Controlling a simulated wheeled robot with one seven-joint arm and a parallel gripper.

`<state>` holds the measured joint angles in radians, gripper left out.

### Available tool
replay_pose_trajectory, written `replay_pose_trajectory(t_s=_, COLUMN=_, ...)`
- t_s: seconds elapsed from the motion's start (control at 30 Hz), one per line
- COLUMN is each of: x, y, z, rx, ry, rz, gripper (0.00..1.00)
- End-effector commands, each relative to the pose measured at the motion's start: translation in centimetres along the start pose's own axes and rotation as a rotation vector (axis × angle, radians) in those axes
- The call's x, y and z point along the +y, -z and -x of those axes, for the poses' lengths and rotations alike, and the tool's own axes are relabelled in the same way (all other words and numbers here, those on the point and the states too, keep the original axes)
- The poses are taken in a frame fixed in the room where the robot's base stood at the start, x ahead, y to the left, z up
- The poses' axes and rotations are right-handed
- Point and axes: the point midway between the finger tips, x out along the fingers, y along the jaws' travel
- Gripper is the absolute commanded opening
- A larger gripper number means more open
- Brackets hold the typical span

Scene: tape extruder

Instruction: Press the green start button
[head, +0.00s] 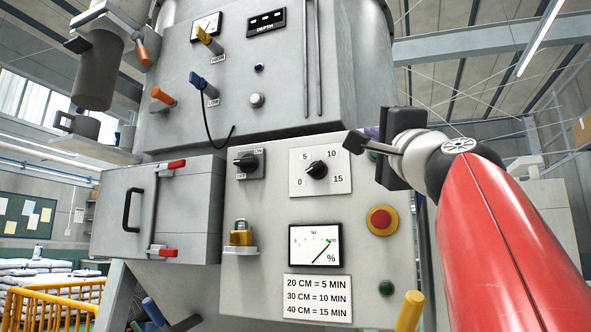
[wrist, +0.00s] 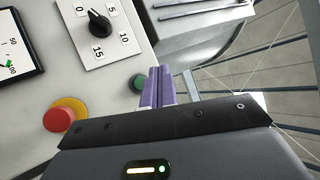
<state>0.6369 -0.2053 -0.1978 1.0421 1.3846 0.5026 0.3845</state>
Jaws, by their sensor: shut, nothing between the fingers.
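A green button (wrist: 138,82) sits on the grey panel in the wrist view, just left of my fingertips. It also shows in the head view (head: 373,155), partly hidden behind my gripper, right of the 0–15 dial. A second, darker green button (head: 386,288) is lower on the panel, below the red stop button. No label tells which is the start button. My gripper (wrist: 158,72) has purple fingers shut together, with nothing between them. In the head view my gripper (head: 371,132) is at the panel's upper right. I cannot tell whether it touches the button.
The red stop button (head: 380,220) on its yellow base lies below my gripper. The 0–15 dial (head: 317,170) is to the left, with a percent gauge (head: 316,245) below it. A yellow handle (head: 409,311) sticks out at the bottom right. Right of the panel edge is open.

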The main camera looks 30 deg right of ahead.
Motion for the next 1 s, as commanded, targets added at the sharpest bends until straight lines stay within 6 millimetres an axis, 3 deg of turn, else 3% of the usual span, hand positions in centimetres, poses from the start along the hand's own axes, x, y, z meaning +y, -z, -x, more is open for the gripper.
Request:
replay_pose_trajectory(t_s=0.4, x=2.6, y=2.7, z=-3.7, rx=0.000, ry=0.000, rz=-0.001, gripper=0.00)
replay_pose_trajectory(t_s=1.0, x=3.1, y=3.1, z=-4.2, rx=-0.001, ry=0.000, rz=0.000, gripper=0.00)
